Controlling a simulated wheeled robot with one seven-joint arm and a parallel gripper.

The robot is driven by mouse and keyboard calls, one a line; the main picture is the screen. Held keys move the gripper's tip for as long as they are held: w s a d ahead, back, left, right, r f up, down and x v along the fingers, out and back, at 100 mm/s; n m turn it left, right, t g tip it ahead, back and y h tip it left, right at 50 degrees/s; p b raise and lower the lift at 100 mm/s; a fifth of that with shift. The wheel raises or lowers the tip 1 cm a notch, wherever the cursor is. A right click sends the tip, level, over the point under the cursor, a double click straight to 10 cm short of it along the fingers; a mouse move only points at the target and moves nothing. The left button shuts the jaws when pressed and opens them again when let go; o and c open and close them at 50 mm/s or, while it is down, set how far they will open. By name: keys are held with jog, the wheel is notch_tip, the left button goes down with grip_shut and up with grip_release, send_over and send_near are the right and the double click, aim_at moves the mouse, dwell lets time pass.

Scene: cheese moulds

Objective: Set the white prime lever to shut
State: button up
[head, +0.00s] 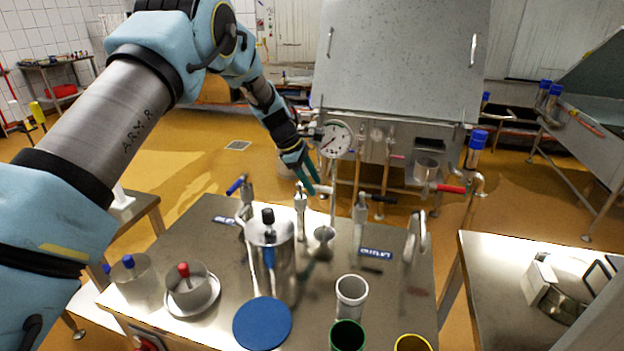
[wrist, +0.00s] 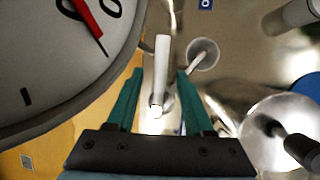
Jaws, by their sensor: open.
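The white prime lever (head: 323,189) sits on a small upright valve (head: 300,205) at the back of the steel table, partly hidden by my fingers in the head view. In the wrist view the white lever (wrist: 161,70) is a pale bar between my two green fingertips, with gaps on both sides. My gripper (head: 307,181) is open around the lever; it also shows in the wrist view (wrist: 160,90). I cannot tell whether either finger touches the lever. A small funnel cup (head: 323,238) stands beside the valve; in the wrist view this cup (wrist: 203,53) is just right of the lever.
A round gauge (head: 335,139) is close beside my gripper; its dial (wrist: 60,60) fills the wrist view's left. Blue (head: 236,184), black (head: 383,198) and red (head: 450,188) levers stand nearby. A lidded steel pot (head: 270,232) stands in front.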

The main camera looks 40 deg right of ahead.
grip_shut()
dwell(0.4)
dwell(1.0)
